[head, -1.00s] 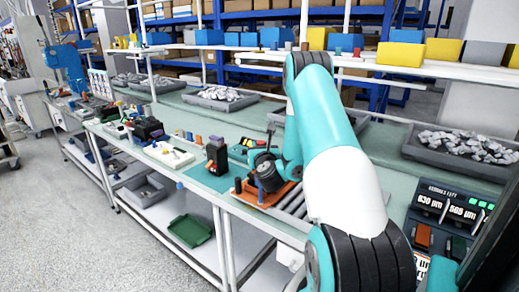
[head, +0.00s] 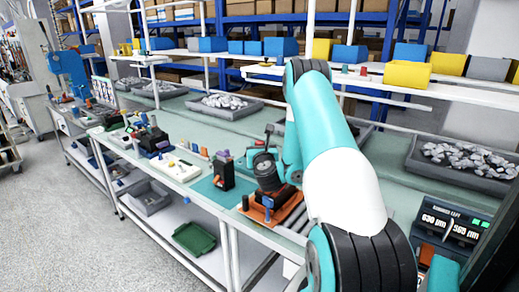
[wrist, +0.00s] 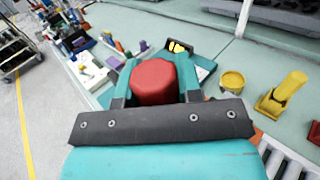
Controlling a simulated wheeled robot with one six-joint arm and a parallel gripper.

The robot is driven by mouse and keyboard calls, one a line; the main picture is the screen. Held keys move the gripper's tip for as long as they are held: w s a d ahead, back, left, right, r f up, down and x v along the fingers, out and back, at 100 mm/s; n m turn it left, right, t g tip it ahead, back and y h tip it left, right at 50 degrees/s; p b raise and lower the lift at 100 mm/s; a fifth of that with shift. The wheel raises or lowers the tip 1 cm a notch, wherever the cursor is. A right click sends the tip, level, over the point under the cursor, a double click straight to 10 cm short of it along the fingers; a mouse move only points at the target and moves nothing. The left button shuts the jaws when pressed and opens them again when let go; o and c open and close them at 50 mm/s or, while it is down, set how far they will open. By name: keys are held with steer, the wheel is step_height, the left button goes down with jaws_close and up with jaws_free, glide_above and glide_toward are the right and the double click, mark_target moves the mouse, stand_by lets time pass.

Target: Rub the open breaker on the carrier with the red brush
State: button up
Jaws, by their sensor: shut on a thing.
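My gripper (wrist: 150,88) is shut on the red brush, whose rounded red top (wrist: 153,82) shows between the fingers in the wrist view. Its lower part is hidden. In the head view, my gripper (head: 265,176) is over the back part of the orange carrier (head: 287,208), in front of my arm. A small blue part (head: 267,203) stands up at the carrier's front. I cannot make out the open breaker on the carrier clearly, as my gripper covers that area. I cannot tell whether the brush touches anything.
A roller track (head: 294,216) runs by the carrier. A yellow cup (wrist: 232,82) and a yellow lever piece (wrist: 283,95) stand to the right in the wrist view. A display (head: 450,226) stands at right.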

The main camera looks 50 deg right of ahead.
steer(key=shift+r+p, duration=0.8)
steer(key=shift+r, duration=0.4)
